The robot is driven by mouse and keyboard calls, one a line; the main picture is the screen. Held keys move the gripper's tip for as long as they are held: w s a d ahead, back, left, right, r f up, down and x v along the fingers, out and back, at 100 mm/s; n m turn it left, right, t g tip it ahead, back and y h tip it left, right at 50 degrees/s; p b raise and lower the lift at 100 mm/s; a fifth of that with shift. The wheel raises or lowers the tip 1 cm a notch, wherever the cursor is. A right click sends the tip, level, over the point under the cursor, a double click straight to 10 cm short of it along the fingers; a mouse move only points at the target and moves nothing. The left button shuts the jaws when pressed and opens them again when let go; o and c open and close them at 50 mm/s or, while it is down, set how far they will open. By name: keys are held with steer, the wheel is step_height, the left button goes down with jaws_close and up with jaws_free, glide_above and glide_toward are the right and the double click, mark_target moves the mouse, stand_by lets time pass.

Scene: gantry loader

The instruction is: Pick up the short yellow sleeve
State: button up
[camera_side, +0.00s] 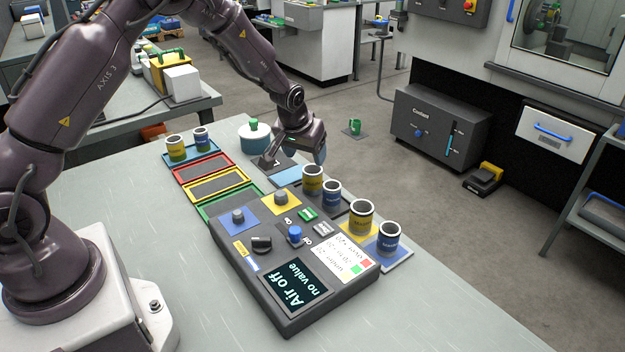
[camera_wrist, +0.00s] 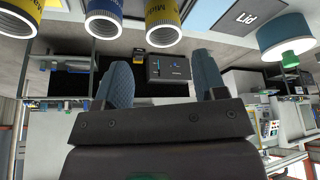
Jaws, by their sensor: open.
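Several yellow sleeves show in the side view. One yellow sleeve (camera_side: 313,184) stands behind the control box, beside a blue sleeve (camera_side: 332,198). Another yellow sleeve (camera_side: 360,222) stands farther right, on a yellow patch. A third yellow sleeve (camera_side: 177,151) stands in the blue tray at the back left. I cannot tell which is the short one. My gripper (camera_side: 295,158) is open and empty, just behind and left of the first yellow sleeve, apart from it. The wrist view shows my open fingers (camera_wrist: 160,62), with yellow sleeves (camera_wrist: 165,15) and a blue sleeve (camera_wrist: 103,9) along the top edge.
A teal-and-white pot (camera_side: 255,139) with a green knob stands behind my gripper. The control box (camera_side: 235,258), its screen reading "Air off, no value", fills the table's middle. Red (camera_side: 180,175), yellow and green trays lie left of it. A blue sleeve (camera_side: 389,245) stands rightmost.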

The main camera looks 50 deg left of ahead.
mark_target(313, 175)
steer(key=x, duration=0.5)
steer(key=shift+a+x, duration=0.15)
steer(key=shift+x, duration=1.15)
steer(key=shift+a+x, duration=0.15)
steer(key=shift+x, duration=1.2)
steer(key=shift+w+r, duration=0.1)
steer(key=shift+r, duration=0.1)
steer(key=c, duration=0.9)
